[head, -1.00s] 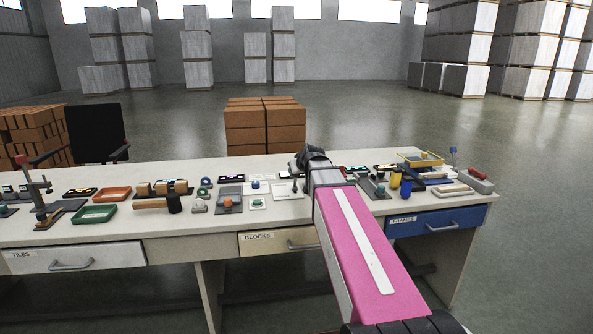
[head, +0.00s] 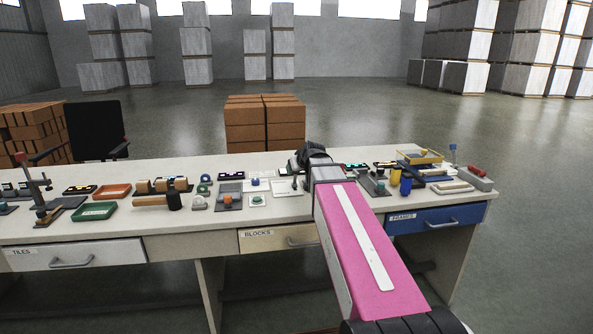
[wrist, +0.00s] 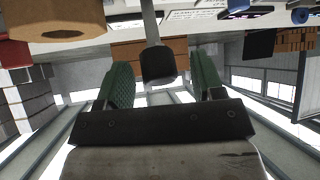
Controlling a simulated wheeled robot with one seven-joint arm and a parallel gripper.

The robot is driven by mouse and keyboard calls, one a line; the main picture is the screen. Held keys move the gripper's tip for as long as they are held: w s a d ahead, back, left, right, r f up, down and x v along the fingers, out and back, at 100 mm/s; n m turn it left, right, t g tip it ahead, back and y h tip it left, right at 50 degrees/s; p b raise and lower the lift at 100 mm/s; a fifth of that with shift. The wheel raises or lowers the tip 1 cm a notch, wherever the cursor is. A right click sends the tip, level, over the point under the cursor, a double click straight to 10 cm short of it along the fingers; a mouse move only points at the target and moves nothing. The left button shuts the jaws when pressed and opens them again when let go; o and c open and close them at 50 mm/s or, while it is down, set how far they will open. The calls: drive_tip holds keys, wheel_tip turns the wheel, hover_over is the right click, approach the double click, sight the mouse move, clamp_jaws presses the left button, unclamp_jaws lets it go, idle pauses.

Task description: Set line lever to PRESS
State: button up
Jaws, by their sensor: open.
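A lever with a grey shaft and a dark knob (wrist: 158,66) shows in the wrist view, between the two green fingers of my gripper (wrist: 164,75). The fingers are apart, with the knob in the gap; I cannot tell whether either one touches it. In the head view a small lever (head: 295,184) stands on a white labelled plate (head: 282,189) on the bench, just left of my pink arm. It may be the same lever. The dark wrist end of my arm (head: 313,153) hides part of that area, and the fingers do not show there. The PRESS marking is not readable.
The bench (head: 222,222) is crowded on both sides. A wooden mallet (head: 158,201), a green tray (head: 94,211) and an orange tray (head: 112,191) lie left. Yellow and blue cylinders (head: 405,184) stand right. A brown cylindrical object (wrist: 55,25) shows close by in the wrist view.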

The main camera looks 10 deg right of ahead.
drive_tip(key=v, duration=1)
